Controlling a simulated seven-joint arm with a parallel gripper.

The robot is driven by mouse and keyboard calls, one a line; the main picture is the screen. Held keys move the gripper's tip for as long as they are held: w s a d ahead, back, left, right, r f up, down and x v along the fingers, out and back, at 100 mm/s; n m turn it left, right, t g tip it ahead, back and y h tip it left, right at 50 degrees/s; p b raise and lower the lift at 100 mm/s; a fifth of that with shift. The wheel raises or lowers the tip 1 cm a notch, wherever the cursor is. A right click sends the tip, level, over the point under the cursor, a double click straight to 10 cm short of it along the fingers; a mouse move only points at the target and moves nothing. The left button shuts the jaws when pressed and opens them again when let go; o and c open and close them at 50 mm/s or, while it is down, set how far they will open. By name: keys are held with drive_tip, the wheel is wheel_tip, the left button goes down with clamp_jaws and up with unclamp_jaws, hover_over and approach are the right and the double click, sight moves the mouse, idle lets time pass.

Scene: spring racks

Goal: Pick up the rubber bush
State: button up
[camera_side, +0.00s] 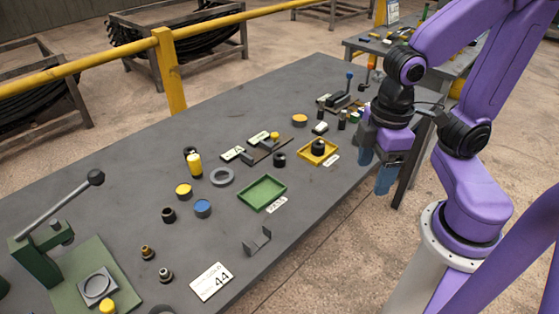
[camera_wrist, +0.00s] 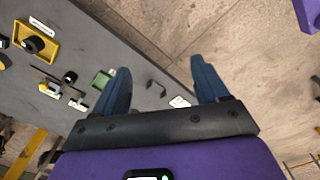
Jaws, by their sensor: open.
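Short black cylinders that look like rubber bushes show in the side view. One black bush (camera_side: 318,147) sits in the yellow tray (camera_side: 332,156), and another black bush (camera_side: 280,159) stands on the bench left of that tray. A third dark ring-like piece (camera_side: 169,214) stands farther left. I cannot tell which is meant. In the wrist view the yellow tray (camera_wrist: 53,52) with its black bush (camera_wrist: 33,43) is at the upper left. My gripper (camera_side: 377,172) is open and empty, beside the bench's right edge; its blue fingers also show in the wrist view (camera_wrist: 160,68).
A green tray (camera_side: 262,193), a grey ring (camera_side: 222,176), yellow and blue round pieces, and number cards lie on the bench (camera_side: 120,190). A green lever press (camera_side: 70,260) stands at the near left. Bare bench lies along the far left side. A yellow rail (camera_side: 90,64) runs behind.

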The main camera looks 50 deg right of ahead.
drive_tip(key=w+a+m, duration=0.2)
drive_tip(key=w+m, duration=0.6)
drive_tip(key=w, duration=0.3)
drive_tip(key=m+h, duration=0.2)
drive_tip(key=m, duration=1.9)
hover_over(279, 156)
drive_tip(key=s+a, duration=0.1)
drive_tip(key=a, duration=0.1)
wheel_tip(279, 156, down, 18)
drive_tip(key=shift+r, duration=0.2)
drive_tip(key=shift+w+d+f, duration=0.1)
drive_tip(key=shift+d+f, duration=0.1)
drive_tip(key=shift+f, duration=0.85)
drive_tip(key=shift+s+d+f, duration=0.1)
drive_tip(key=shift+d+f, duration=0.15)
drive_tip(key=shift+f, duration=0.85)
drive_tip(key=shift+w+d+f, duration=0.1)
drive_tip(key=shift+d+f, duration=0.1)
drive_tip(key=shift+f, duration=0.85)
drive_tip(key=c, duration=1.2)
